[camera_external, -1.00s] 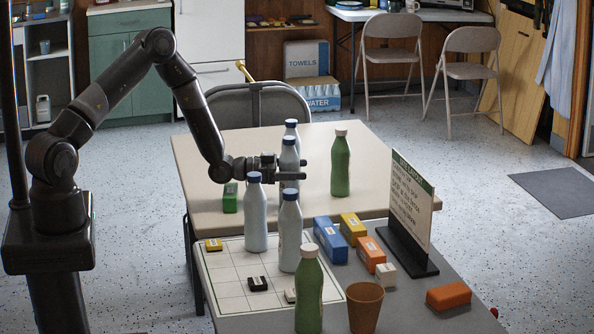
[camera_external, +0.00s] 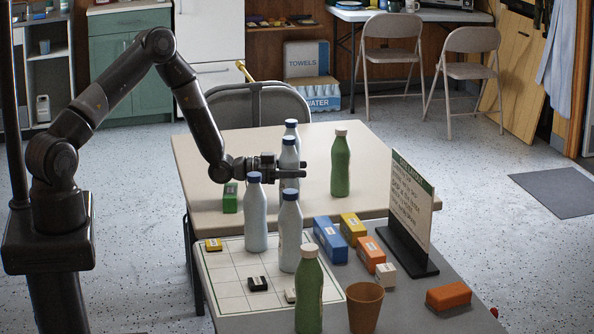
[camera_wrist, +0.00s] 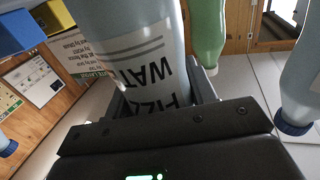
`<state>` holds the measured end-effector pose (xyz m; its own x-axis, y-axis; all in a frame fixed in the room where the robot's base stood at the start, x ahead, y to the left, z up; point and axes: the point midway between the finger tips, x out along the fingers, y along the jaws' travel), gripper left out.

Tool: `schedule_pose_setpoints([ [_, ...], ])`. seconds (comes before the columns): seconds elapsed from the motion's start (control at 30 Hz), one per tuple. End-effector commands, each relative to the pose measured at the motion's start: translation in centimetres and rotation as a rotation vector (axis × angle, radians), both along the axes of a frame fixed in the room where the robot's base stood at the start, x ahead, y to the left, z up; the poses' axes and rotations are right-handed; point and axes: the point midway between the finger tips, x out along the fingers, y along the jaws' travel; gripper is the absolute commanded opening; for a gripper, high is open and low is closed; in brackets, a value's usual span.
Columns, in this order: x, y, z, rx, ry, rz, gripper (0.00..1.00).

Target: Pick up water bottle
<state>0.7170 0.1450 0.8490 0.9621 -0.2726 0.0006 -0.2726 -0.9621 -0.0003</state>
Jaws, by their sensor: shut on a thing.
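A white water bottle (camera_external: 289,154) with a blue cap stands upright at the middle of the table. My gripper (camera_external: 292,168) is shut on its body from the left. In the wrist view, the same bottle (camera_wrist: 150,45) fills the space between the fingers, and its "WATER" label shows upside down. The gripper hides part of its body in the external view. Another white blue-capped bottle (camera_external: 291,126) is just behind it. Two more, one at the front left (camera_external: 255,215) and one in front (camera_external: 290,232), stand nearer the camera.
Green bottles stand at the right (camera_external: 340,168) and front (camera_external: 309,295). A sign (camera_external: 411,200), several colored boxes such as a blue one (camera_external: 330,238), and a brown cup (camera_external: 364,305) crowd the front right. The tabletop (camera_external: 375,160) beyond the right green bottle is clear.

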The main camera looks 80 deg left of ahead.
Motion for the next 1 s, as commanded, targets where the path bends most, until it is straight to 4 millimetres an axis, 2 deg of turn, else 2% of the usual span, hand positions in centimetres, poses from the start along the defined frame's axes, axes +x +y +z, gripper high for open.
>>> schedule_pose_setpoints([
  [0.37, 0.0, 0.0, 1.1, 0.001, -0.002, 0.0, 0.13],
  [0.6, 0.0, 0.0, 4.5, 0.003, -0.005, 0.0, 0.13],
  [0.7, -0.8, -2.6, 5.7, -0.001, -0.002, -0.005, 0.13],
  [1.0, -2.9, -8.4, 9.4, 0.001, -0.003, -0.004, 0.13],
])
